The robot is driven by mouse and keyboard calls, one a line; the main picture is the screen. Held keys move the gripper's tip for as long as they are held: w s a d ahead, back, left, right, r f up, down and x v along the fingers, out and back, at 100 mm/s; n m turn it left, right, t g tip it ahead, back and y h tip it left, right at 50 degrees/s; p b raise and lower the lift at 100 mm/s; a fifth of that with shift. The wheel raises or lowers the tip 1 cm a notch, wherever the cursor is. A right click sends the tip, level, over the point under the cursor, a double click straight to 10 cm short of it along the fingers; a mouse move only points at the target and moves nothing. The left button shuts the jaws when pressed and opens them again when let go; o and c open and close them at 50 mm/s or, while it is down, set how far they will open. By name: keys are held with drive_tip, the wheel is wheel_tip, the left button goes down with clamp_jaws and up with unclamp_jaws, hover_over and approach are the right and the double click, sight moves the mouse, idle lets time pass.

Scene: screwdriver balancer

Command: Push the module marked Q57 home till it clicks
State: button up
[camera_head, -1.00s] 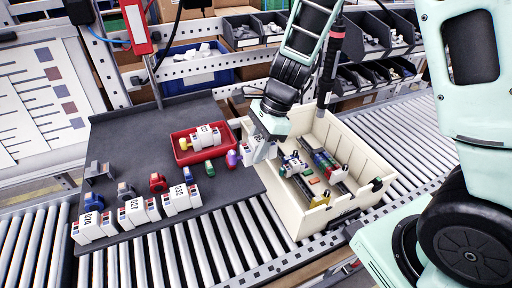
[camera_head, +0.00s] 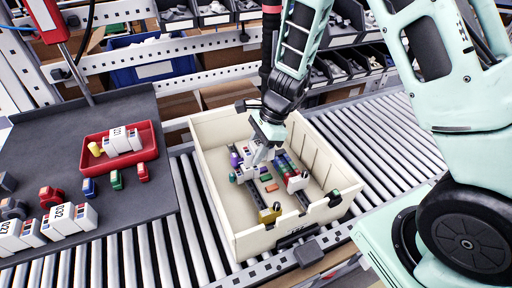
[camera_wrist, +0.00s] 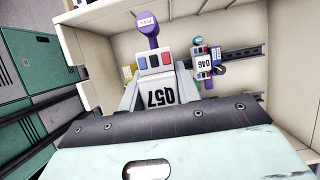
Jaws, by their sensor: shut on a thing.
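The white module marked Q57 (camera_wrist: 160,95) is between the fingers of my gripper (camera_wrist: 157,78) in the wrist view, its label facing the camera. It has blue, dark and red blocks on its far end. A purple round-headed piece with a white tag (camera_wrist: 147,24) stands just beyond it. In the head view my gripper (camera_head: 262,152) is shut on the module, low inside the cream bin (camera_head: 226,140). A module marked Q46 (camera_wrist: 204,62) sits at a dark rail (camera_wrist: 242,56) to the right.
The bin walls surround my gripper. A grey table (camera_head: 130,200) with a red tray (camera_head: 150,148) and several modules stands left. Rollers run below.

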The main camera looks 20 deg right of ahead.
drive_tip(key=b, duration=1.5)
approach(255, 196)
drive_tip(key=shift+s+a+f, duration=0.15)
drive_tip(key=shift+a+f, duration=1.8)
drive_tip(key=shift+f, duration=0.2)
drive_tip(key=shift+f+b, duration=0.75)
drive_tip(key=shift+b, duration=0.1)
drive_tip(key=o, duration=1.2)
drive_tip(key=shift+c, duration=0.2)
drive_tip(key=shift+r, duration=0.1)
drive_tip(key=p+v, duration=0.2)
drive_tip(key=v, duration=1.5)
drive_tip(key=shift+d, duration=0.15)
drive_tip(key=shift+r, duration=0.15)
